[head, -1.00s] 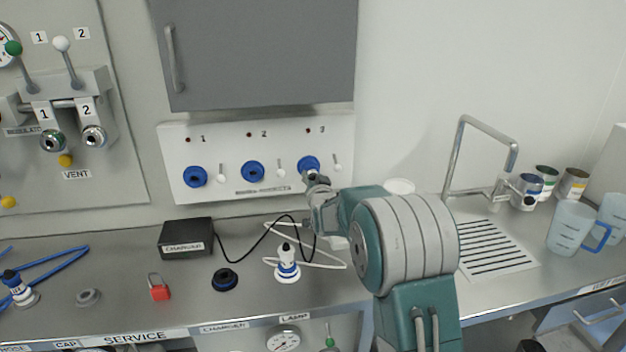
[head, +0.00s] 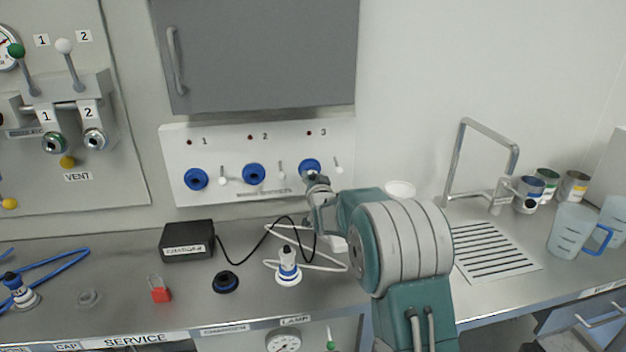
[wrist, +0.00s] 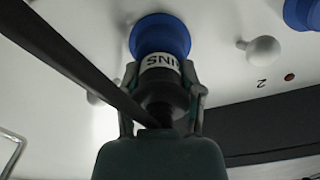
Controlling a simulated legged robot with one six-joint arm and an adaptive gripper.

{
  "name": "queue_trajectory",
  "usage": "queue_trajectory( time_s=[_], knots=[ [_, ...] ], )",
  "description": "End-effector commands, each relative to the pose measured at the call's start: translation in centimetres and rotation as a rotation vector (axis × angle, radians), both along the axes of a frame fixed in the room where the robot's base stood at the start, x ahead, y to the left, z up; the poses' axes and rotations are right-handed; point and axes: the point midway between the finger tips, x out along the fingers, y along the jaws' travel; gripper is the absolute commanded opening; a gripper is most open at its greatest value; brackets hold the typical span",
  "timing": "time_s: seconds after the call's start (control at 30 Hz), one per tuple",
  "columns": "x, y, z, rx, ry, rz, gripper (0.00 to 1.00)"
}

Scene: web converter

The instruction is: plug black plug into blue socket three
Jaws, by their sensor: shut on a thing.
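The black plug (wrist: 163,92) has a white printed band and a black cable, and shows in the wrist view. My gripper (wrist: 165,85) is shut around it, one finger on each side. The plug's front end is against the blue socket three (wrist: 160,36), in line with it; how deep it sits is hidden. In the head view my gripper (head: 318,186) is at socket three (head: 309,166), under the label 3, and hides the plug. The black cable (head: 243,252) runs from the charger box (head: 187,241) towards my gripper.
Sockets one (head: 196,179) and two (head: 253,174) are empty. White toggles (head: 338,168) stand beside the sockets. A white-and-blue lamp plug (head: 288,268) stands on the counter beside a dark round cap (head: 226,282). A grey cabinet (head: 262,55) hangs above.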

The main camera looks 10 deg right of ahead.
Motion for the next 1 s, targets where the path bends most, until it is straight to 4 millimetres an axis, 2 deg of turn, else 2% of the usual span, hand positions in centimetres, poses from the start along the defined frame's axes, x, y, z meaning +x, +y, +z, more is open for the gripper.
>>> queue_trajectory(
  time_s=[0.17, 0.2, 0.27, 0.73, 0.87, 1.0],
  knots=[
    [0.0, 0.0, 0.0, 0.000, -0.001, 0.000, 0.00],
    [0.0, 0.0, 0.1, 0.000, -0.001, 0.000, 0.62],
    [0.0, 0.0, 0.1, 0.000, -0.001, 0.000, 0.88],
    [-0.3, 0.0, 0.0, 0.000, 0.000, 0.000, 0.89],
    [-1.5, 0.0, 0.0, 0.000, 0.001, 0.000, 0.89],
    [-3.8, 0.0, 0.0, 0.000, 0.001, 0.000, 0.89]
  ],
)
